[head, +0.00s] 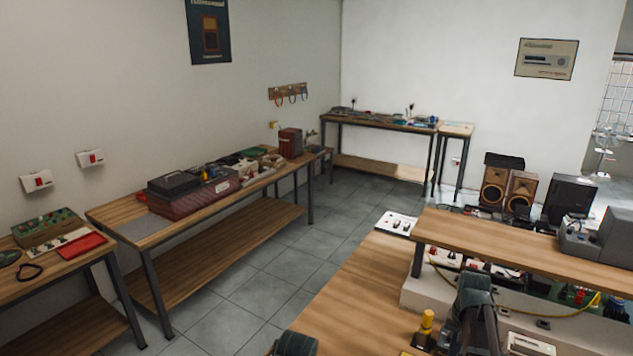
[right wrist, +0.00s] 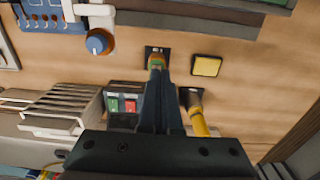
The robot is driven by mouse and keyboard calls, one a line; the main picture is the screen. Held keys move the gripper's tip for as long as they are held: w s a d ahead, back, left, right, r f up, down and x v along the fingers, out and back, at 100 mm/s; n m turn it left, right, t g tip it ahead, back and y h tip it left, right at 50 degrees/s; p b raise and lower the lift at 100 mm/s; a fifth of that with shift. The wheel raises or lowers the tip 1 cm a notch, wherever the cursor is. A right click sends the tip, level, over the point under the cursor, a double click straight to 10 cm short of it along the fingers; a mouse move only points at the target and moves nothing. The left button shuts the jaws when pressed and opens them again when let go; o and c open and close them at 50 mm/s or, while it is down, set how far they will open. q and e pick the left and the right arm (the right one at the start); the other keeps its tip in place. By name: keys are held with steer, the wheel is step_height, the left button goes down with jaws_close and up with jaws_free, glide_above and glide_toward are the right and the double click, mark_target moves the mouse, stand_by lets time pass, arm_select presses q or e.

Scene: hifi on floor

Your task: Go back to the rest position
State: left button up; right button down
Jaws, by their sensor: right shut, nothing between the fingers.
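My right gripper (right wrist: 156,70) is shut and empty in the right wrist view, its dark fingers together over the wooden bench. Its tips overlap a small green and orange piece on a black plate (right wrist: 157,51); I cannot tell whether they touch it. A yellow-handled tool (right wrist: 199,120) stands just right of the fingers, and also shows in the head view (head: 426,323). My right arm reaches over the bench at the bottom right of the head view. Only a dark part of what looks like my left arm shows at the bottom edge; my left gripper is out of sight.
In the right wrist view, a yellow square (right wrist: 206,66), a blue knob (right wrist: 97,43) and a slatted metal rack (right wrist: 62,105) lie close by. Grey floor (head: 270,270) is clear left of the bench.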

steer(key=s+a+n, duration=0.1)
steer(key=s+a, duration=0.1)
steer(key=a, duration=0.3)
steer(key=s+a+n, duration=0.2)
steer(key=a, duration=0.4)
steer(key=s+a+n, duration=0.1)
steer(key=a, duration=0.5)
steer(key=shift+s+a+n, duration=0.25)
steer(key=shift+s+n, duration=0.05)
steer(key=shift+s, duration=0.1)
steer(key=s+a+n+h, duration=0.1)
steer(key=s+a+n, duration=0.4)
steer(key=s+a, duration=0.6)
steer(key=shift+a, duration=1.2)
